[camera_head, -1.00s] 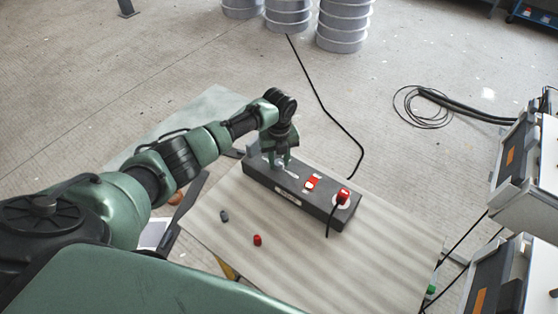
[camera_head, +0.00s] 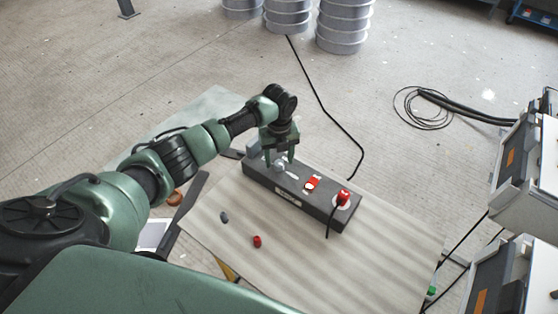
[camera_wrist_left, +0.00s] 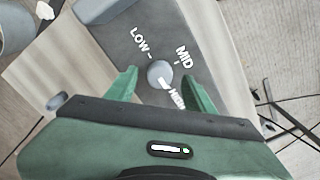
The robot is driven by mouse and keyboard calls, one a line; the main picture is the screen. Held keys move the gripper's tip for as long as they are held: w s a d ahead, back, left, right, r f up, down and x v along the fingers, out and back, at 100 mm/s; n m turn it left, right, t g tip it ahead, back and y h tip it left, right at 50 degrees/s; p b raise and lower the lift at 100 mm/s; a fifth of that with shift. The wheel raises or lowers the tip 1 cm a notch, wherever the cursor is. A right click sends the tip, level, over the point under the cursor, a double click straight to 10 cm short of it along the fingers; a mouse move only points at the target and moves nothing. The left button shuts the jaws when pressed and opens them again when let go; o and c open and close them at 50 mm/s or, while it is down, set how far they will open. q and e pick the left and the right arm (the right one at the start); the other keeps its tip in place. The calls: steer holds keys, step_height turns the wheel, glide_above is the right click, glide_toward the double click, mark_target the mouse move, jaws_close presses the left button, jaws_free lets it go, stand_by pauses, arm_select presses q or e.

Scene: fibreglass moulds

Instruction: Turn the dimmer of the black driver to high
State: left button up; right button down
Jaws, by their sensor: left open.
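The black driver (camera_head: 315,204) is a long dark box lying on the table. Its dimmer is a round grey knob (camera_head: 279,167) near the box's far left end. In the left wrist view the knob (camera_wrist_left: 158,72) sits among the labels LOW, MID and HIGH, and its white pointer mark faces the HIGH label (camera_wrist_left: 177,99). My left gripper (camera_head: 280,160) is open above the box, with its fingers apart on either side of the knob; a gap shows on both sides in the left wrist view (camera_wrist_left: 160,86). My right gripper is out of view.
A red switch (camera_head: 312,183) and a red plug (camera_head: 343,196) with a black cord are on the box. A small grey piece (camera_head: 224,217) and a red piece (camera_head: 257,240) lie on the table (camera_head: 310,265). The table's front is mostly clear.

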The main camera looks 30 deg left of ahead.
mark_target(279, 163)
arm_select(q)
step_height(279, 163, up, 6)
steer(key=shift+r+b, duration=0.25)
steer(key=shift+b, duration=0.05)
steer(key=shift+f, duration=0.1)
stand_by(0.4)
